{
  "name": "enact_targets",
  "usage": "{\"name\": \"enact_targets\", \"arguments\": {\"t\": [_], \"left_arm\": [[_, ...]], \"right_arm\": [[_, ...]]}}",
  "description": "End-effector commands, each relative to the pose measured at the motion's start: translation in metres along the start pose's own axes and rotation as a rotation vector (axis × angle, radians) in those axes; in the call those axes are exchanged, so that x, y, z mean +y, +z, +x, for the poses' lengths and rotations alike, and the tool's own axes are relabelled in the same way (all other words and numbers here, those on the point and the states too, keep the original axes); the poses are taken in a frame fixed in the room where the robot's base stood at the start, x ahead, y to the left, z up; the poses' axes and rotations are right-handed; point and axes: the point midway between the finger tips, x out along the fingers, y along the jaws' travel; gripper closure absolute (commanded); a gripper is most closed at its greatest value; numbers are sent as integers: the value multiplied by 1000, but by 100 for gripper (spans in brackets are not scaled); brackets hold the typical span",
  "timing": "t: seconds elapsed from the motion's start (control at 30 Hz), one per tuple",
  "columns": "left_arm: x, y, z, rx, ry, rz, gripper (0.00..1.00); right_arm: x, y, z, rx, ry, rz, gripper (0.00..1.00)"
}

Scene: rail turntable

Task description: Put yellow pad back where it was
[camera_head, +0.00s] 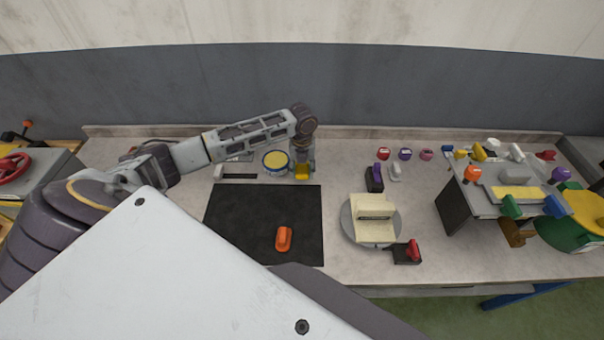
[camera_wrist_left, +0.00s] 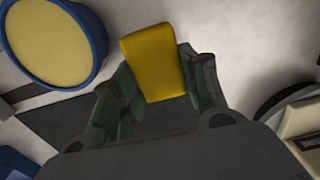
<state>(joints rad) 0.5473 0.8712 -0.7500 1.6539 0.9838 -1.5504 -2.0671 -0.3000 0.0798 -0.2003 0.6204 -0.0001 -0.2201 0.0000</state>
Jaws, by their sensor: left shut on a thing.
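The yellow pad (camera_wrist_left: 155,62) is between the fingers of my left gripper (camera_wrist_left: 162,95) in the left wrist view, and the gripper is shut on it. In the head view the yellow pad (camera_head: 303,171) shows under my left gripper (camera_head: 302,168), at the back edge of the black mat (camera_head: 240,215). Whether the pad touches the bench cannot be told. A round blue tin with a yellow top (camera_head: 276,162) stands just left of the pad, apart from it. My right gripper is in neither view.
An orange handled block (camera_head: 284,238) lies on the mat. A grey turntable (camera_head: 400,222) with a cream block (camera_head: 374,212) is right of the mat. Purple (camera_head: 375,178) and red (camera_head: 412,251) handled pieces sit near it. A raised shelf (camera_head: 480,195) stands further right.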

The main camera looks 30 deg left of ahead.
Motion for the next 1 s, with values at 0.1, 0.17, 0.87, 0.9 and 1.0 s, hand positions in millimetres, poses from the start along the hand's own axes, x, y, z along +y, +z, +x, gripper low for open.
{"name": "enact_targets", "arguments": {"t": [0.1, 0.17, 0.87, 0.9, 1.0], "left_arm": [[0, 0, 13, 2, 1, 0, 82], [0, 0, 18, 2, 1, 0, 82], [0, 0, 30, 0, 1, 0, 82], [0, 0, 30, 1, 1, 0, 82], [0, 0, 32, 1, 1, 0, 82]], "right_arm": [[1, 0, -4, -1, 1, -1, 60], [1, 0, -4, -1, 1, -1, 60], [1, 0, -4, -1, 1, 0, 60], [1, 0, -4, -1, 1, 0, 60], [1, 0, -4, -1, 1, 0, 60]]}}
